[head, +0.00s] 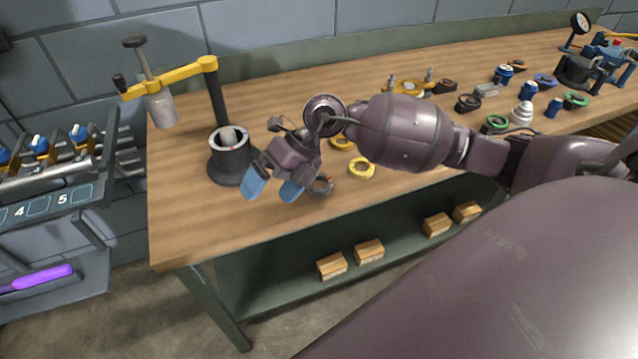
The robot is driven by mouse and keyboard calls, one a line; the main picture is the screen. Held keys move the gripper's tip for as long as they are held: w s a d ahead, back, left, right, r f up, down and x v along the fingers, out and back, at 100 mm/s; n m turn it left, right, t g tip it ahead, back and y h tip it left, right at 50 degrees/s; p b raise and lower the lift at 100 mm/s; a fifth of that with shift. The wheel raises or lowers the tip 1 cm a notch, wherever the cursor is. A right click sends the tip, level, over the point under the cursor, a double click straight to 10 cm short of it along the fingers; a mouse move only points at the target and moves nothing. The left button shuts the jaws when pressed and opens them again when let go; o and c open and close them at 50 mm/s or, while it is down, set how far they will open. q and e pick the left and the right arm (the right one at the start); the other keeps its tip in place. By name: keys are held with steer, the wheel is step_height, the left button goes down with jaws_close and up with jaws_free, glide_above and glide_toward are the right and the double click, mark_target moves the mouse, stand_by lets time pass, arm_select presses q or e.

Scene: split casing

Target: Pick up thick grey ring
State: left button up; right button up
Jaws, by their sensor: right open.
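A thick grey ring (325,186) lies on the wooden bench top, near its front edge. It is partly hidden behind my right gripper. My right gripper (271,190), with two blue fingertips, is open and points down just left of the ring. I see nothing between its fingers, and I cannot tell whether a finger touches the ring. My left gripper is not in view.
A yellow ring (361,168) lies to the right. Several parts, including a green ring (496,123), fill the right back. The front left bench corner is clear.

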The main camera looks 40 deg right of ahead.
steer(key=w+d+h, duration=0.2)
steer(key=d+h, duration=0.3)
steer(key=d, duration=0.2)
steer(key=r+m+h, duration=0.1)
steer(key=h, duration=0.3)
glide_above(319, 186)
steer(key=shift+g, duration=0.3)
steer(key=f, duration=0.5)
steer(key=shift+s+d, duration=0.2)
steer(key=shift+d, duration=0.15)
steer(key=f, duration=0.3)
steer(key=f+b, duration=0.1)
steer(key=f, duration=0.1)
steer(key=shift+w+a, duration=0.15)
steer(key=shift+a, duration=0.25)
steer(key=shift+f, duration=0.15)
steer(key=c, duration=1)
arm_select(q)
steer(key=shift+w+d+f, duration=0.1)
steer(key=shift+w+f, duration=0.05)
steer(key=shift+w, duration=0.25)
